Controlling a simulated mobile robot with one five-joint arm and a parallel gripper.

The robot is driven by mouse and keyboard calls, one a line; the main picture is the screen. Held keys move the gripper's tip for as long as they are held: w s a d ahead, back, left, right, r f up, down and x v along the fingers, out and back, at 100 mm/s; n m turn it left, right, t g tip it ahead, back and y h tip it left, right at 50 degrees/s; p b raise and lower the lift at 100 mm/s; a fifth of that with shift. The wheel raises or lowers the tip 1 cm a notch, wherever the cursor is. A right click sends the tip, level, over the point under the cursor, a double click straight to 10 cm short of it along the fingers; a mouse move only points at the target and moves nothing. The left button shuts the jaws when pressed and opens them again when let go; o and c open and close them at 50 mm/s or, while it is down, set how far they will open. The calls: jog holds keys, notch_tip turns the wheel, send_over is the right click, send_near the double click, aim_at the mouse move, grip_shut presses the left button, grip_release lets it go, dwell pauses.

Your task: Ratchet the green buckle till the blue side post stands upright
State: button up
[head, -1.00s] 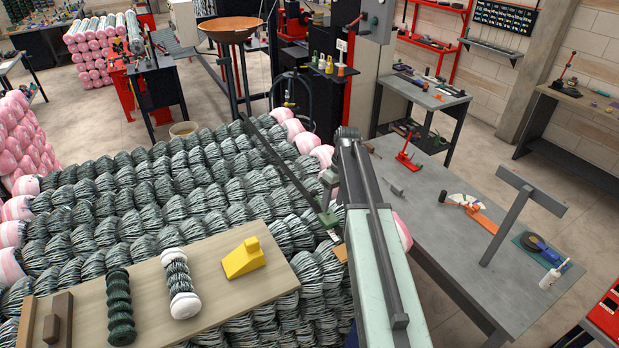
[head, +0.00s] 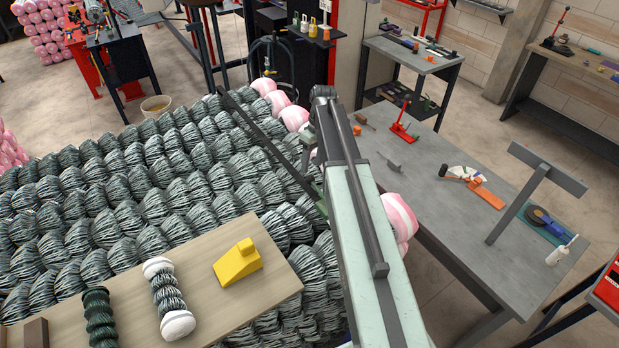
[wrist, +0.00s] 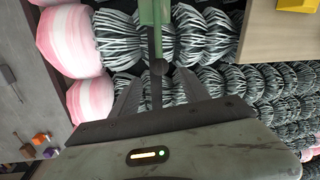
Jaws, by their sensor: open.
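The green buckle (wrist: 155,25) shows at the top of the wrist view, with a dark rod (wrist: 157,85) extending down from its rounded end. My gripper (wrist: 157,92) is open, with one finger on each side of the rod; I cannot tell whether either finger touches it. In the head view, a small green part of the buckle (head: 322,204) shows at the lower end of a long dark bar (head: 265,145) slanting over the mesh rolls. My arm hides much of that area. I cannot make out the blue side post in either view.
Stacked wire-mesh rolls (head: 100,195) with pink-wrapped ends fill the left and middle. A wooden board (head: 225,305) on them carries a yellow wedge (head: 238,262) and small coils. A grey table (head: 430,205) with tools and a T-shaped stand (head: 520,195) is at right.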

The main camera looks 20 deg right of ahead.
aim_at(310, 176)
jog(key=f+b, duration=0.1)
jog(key=f, duration=0.1)
jog(key=f+b, duration=0.2)
jog(key=a+f+b, duration=0.1)
jog(key=f+b, duration=0.1)
jog(key=shift+s, duration=0.25)
jog(key=shift+r, duration=0.1)
grip_shut()
dwell(0.9)
